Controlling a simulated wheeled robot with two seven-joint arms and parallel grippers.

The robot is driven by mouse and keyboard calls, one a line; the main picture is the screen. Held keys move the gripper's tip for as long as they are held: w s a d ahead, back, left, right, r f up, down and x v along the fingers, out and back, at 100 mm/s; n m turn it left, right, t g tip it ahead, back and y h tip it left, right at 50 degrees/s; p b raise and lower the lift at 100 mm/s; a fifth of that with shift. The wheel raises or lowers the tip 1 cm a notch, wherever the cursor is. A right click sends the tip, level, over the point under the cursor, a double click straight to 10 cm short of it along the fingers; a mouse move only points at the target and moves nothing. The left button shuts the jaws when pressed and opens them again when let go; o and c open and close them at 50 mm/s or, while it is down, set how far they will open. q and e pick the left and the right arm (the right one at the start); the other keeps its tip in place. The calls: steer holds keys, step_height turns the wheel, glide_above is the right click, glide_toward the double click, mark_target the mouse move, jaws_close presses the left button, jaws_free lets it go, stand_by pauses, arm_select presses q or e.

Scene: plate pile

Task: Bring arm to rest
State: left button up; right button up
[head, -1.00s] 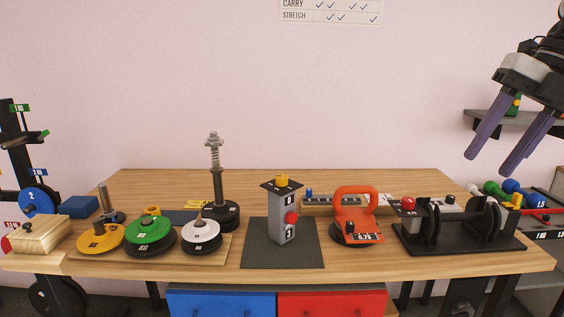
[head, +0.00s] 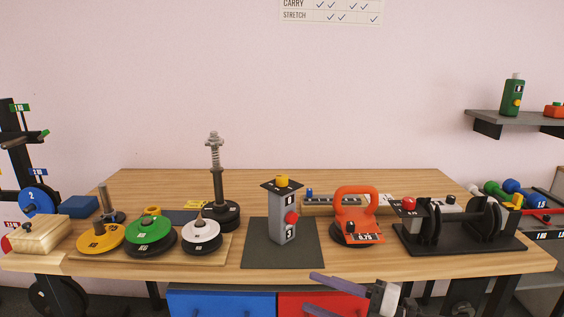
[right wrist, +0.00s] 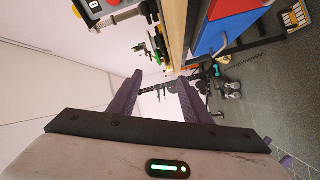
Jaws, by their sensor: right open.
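My right gripper (head: 322,292) is low at the bottom of the head view, in front of the table's front edge and before the red drawer. Its two purple fingers point left, are spread apart, and hold nothing. In the right wrist view the open fingers (right wrist: 155,95) show with empty space between them, and the table front and drawers lie beyond. My left gripper is in neither view.
The wooden table (head: 370,180) carries weight plates (head: 150,232), a spring post (head: 216,185), a grey block (head: 284,218), an orange kettlebell (head: 354,208) and a black stand (head: 470,240). Blue (head: 220,302) and red (head: 340,299) drawers sit below. A shelf (head: 500,120) hangs at right.

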steer(key=s+d+f+m+t+h, duration=0.2)
steer(key=s+d+f+m+h, duration=0.4)
steer(key=f, duration=0.3)
steer(key=s+d+f+m+t+h, duration=0.2)
steer(key=s+d+f+m+h, duration=0.3)
steer(key=f+m, duration=0.3)
steer(key=s+d+f+m+g+h, duration=0.25)
steer(key=s+d+f, duration=0.25)
steer(key=s, duration=0.5)
steer(key=s+d+f+m+g+h, duration=0.1)
steer(key=s+d+f+m+g, duration=0.15)
steer(key=s+d+f, duration=0.45)
steer(key=a+r+m+t+y, duration=0.1)
steer(key=a+m, duration=0.3)
steer(key=a, duration=1)
steer(key=shift+s+a+r, duration=0.4)
steer(key=shift+r, duration=0.35)
